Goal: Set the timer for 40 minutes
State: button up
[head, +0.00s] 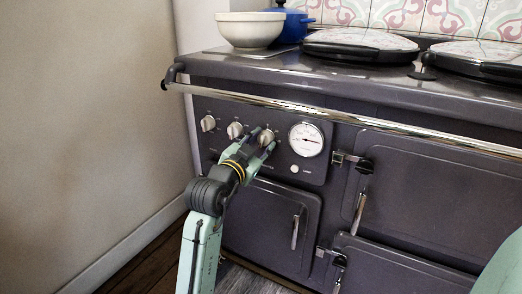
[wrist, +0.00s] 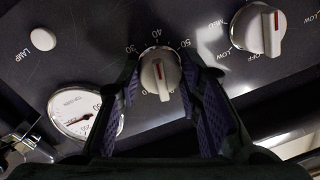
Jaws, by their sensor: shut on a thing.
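The timer knob (wrist: 160,76) is a pale grey dial knob with a red line, on the dark stove's control panel. In the wrist view it sits between the fingers of my gripper (wrist: 163,90), which is shut on it. The numbers 30, 40 and 50 show around its upper side. The red line runs nearly up and down, its upper end close to 40. Other dial numbers are hidden by the fingers. In the head view, my gripper (head: 262,140) reaches the rightmost of three knobs and partly covers it.
Two other knobs (head: 208,124) (head: 235,130) are left of my gripper. A round gauge (head: 306,139) and a lamp button (head: 294,168) are to its right. A chrome rail (head: 350,114) crosses above. A white bowl (head: 250,29) stands on the stove top.

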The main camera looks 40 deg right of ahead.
jog(key=shift+m+b, duration=0.3)
jog(key=shift+m, duration=0.3)
jog(key=o, duration=1.2)
jog(key=shift+c, duration=0.2)
jog(key=shift+a, duration=0.1)
jog(key=v, duration=1.1)
jog(key=shift+s+a, duration=0.2)
jog(key=shift+a, duration=0.15)
jog(key=shift+s, duration=0.1)
